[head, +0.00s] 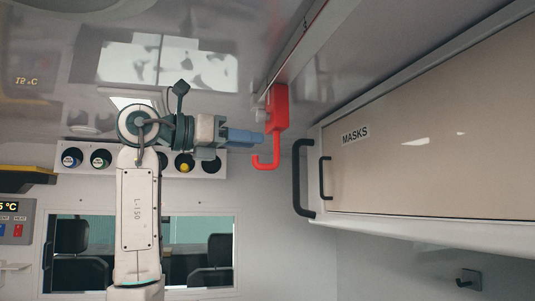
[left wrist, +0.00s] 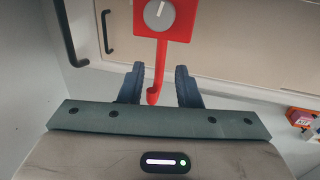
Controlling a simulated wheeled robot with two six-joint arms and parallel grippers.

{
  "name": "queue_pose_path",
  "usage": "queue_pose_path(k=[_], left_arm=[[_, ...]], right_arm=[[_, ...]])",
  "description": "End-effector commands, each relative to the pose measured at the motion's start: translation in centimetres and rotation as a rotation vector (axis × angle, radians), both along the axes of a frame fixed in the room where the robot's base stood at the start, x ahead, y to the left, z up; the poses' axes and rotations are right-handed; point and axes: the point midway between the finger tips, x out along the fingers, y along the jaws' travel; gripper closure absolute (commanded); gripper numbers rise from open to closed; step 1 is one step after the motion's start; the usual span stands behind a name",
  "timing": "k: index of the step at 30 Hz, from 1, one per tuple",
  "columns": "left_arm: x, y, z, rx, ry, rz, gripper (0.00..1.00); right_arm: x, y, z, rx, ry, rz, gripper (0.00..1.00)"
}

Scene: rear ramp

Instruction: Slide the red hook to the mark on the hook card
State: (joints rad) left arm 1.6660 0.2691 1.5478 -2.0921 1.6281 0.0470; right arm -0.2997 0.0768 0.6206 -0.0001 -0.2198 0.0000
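The red hook (head: 278,108) hangs from a rail (head: 300,48) on the ceiling, its curved end pointing down and left. In the left wrist view its red block (left wrist: 166,18) carries a round grey knob, and its shank runs down between my fingers. My left gripper (head: 258,138) is just left of the hook at shank height. It also shows in the left wrist view (left wrist: 160,86), open, with a gap on each side of the shank. I cannot make out the hook card or its mark. My right gripper is not in view.
A cabinet labelled MASKS (head: 430,130) with a black handle (head: 302,178) stands close right of the hook. A row of bottles (head: 101,159) lines the wall behind my left arm. A window (head: 200,250) is below. Free air lies under the hook.

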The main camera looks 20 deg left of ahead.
Motion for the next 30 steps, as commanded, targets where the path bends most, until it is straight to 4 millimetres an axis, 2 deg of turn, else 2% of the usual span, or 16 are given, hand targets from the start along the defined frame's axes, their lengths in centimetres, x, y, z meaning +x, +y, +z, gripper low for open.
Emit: queue_pose_path(k=[1, 9, 30], left_arm=[[-0.7, 0.7, -0.3, 0.001, -0.004, 0.002, 0.70], [-2.5, 2.5, 0.0, 0.000, 0.000, 0.000, 0.70], [-2.6, 2.5, 0.0, 0.000, 0.000, -0.001, 0.70]], right_arm=[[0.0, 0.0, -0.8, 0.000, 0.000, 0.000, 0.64], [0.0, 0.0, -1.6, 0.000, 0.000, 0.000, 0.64], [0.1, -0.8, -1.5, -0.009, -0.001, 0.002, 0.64]])
